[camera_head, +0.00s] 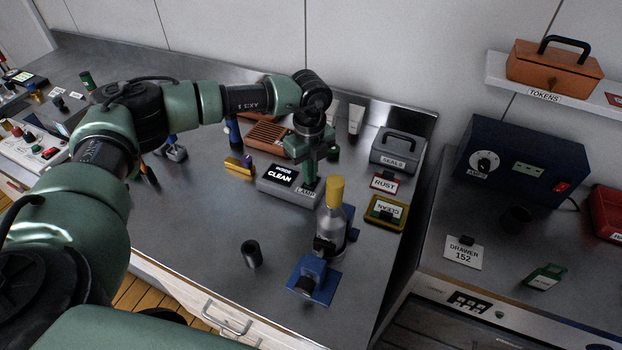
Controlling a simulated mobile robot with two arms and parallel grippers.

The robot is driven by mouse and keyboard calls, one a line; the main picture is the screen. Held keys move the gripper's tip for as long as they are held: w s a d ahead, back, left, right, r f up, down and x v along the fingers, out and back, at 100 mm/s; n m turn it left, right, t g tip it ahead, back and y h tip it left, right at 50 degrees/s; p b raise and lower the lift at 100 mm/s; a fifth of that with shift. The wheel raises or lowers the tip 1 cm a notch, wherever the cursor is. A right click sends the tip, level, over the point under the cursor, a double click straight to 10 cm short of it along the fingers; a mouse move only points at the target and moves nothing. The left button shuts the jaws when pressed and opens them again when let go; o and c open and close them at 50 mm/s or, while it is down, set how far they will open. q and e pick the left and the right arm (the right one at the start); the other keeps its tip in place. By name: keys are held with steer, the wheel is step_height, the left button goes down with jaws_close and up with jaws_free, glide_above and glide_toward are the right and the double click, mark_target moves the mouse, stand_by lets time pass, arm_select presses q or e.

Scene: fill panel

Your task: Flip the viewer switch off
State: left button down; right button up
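A low grey box (283,192) stands on the metal bench, with a lit dark screen (280,174) whose larger word reads CLEAN. I take it to be the viewer. A small label (305,191) that seems to read LAMP is at its right end. My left gripper (310,183) points down over this right end, close to the label. Its green body and fingers cover the spot where a switch could be, so I cannot see the switch or its position. Whether the fingers touch the box or are open is unclear. My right gripper is out of view.
RUST (384,183) and CLEAN (386,211) trays and a SEALS box (398,150) lie right. A dark cup (251,253) stands in front; bench left of it is clear.

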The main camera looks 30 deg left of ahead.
arm_select(q)
steer(key=shift+s+f, duration=0.1)
steer(key=shift+f, duration=0.2)
steer(key=shift+r+p, duration=0.5)
steer(key=shift+r, duration=0.25)
steer(key=shift+r+p, duration=1.65)
steer(key=shift+r, duration=1.1)
